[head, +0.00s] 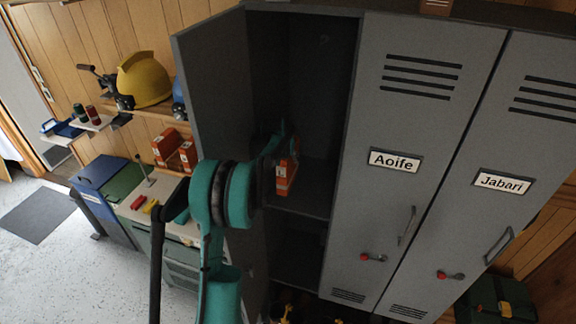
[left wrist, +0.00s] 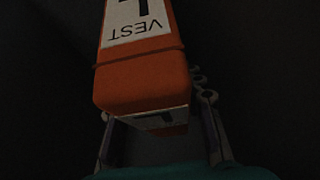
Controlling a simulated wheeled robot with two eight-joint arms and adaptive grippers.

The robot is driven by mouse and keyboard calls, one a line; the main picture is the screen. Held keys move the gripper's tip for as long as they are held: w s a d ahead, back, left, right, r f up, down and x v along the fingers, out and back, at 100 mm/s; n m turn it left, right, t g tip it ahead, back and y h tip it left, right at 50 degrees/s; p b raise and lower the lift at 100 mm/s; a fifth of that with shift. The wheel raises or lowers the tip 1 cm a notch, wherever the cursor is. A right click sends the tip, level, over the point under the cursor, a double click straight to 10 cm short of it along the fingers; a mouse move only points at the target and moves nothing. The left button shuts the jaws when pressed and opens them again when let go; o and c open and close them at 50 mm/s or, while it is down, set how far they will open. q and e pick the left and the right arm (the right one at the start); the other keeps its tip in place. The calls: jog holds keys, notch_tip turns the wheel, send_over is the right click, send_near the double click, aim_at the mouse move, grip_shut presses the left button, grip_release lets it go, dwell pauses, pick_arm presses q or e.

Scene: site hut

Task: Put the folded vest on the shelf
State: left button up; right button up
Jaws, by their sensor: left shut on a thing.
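The folded vest (head: 284,178) is an orange pack with a white label, inside the open dark locker. In the left wrist view the vest (left wrist: 142,82) fills the upper middle, its label reading "VEST" upside down. My left gripper (head: 285,150) reaches into the locker and is shut on the vest; its fingers (left wrist: 160,140) show on either side of the pack's lower end. The locker's inner shelf (head: 312,207) lies just below the vest; I cannot tell whether they touch. My arm hides part of the locker opening. My right gripper is not in view.
Closed lockers marked Aoife (head: 395,161) and Jabari (head: 502,181) are to the right. A wall shelf (head: 150,116) holds a yellow helmet (head: 145,79); orange packs (head: 166,147) stand below it.

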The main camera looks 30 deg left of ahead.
pick_arm(q)
notch_tip(320, 180, down, 4)
jog(key=shift+w+f, duration=0.1)
dwell(0.4)
jog(key=o, duration=1.3)
jog(key=shift+f, duration=0.1)
